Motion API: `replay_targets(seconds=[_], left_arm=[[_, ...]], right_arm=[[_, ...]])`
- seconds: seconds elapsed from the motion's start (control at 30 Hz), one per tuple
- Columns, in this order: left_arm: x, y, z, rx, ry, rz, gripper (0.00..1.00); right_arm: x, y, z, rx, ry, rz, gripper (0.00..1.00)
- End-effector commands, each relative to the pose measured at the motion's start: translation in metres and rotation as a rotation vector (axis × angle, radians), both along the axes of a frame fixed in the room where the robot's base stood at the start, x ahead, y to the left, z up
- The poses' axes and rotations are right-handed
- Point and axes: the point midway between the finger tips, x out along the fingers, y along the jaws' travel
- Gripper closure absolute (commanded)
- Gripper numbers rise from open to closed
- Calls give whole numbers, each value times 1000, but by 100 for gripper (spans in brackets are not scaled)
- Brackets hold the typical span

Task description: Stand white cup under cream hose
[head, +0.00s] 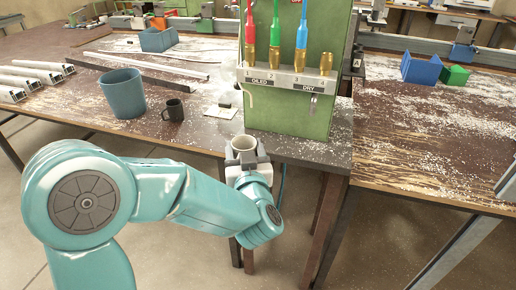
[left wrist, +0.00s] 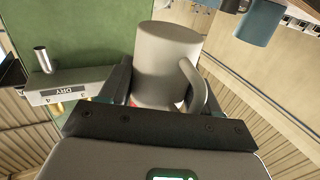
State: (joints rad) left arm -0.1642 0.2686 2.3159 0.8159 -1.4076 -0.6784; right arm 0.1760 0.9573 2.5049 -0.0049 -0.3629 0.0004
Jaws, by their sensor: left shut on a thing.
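The white cup (head: 243,144) is held upright by my left gripper (head: 247,162), in front of the green cabinet's lower left corner, near the bench's front edge. In the left wrist view the cup (left wrist: 168,55) fills the gap between the jaws (left wrist: 160,95), its handle to the right. No hose is clearly cream: red (head: 250,25), green (head: 275,30) and blue (head: 302,28) ones hang above brass nozzles. A short pale curved piece (head: 248,97) shows under the left end of the nozzle rail (head: 285,79). My right gripper is out of view.
A dark mug (head: 174,110) and a blue-grey bin (head: 123,94) stand left of the cup. The green cabinet (head: 290,118) rises just behind it. Blue (head: 420,70) and green (head: 455,76) boxes sit on the right bench.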

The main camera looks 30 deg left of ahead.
Motion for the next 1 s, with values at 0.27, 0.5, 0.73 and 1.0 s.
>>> replay_targets(seconds=[0.27, 0.5, 0.73, 1.0], left_arm=[[-5, 27, -8, 0, 1, 54, 73], [-1, 33, -11, 0, 0, 66, 73], [17, 35, -15, -1, 1, 67, 73], [39, 39, -20, 1, 1, 65, 73]], right_arm=[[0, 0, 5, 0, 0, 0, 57], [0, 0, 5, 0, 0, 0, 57], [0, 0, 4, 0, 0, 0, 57], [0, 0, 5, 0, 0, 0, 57]])
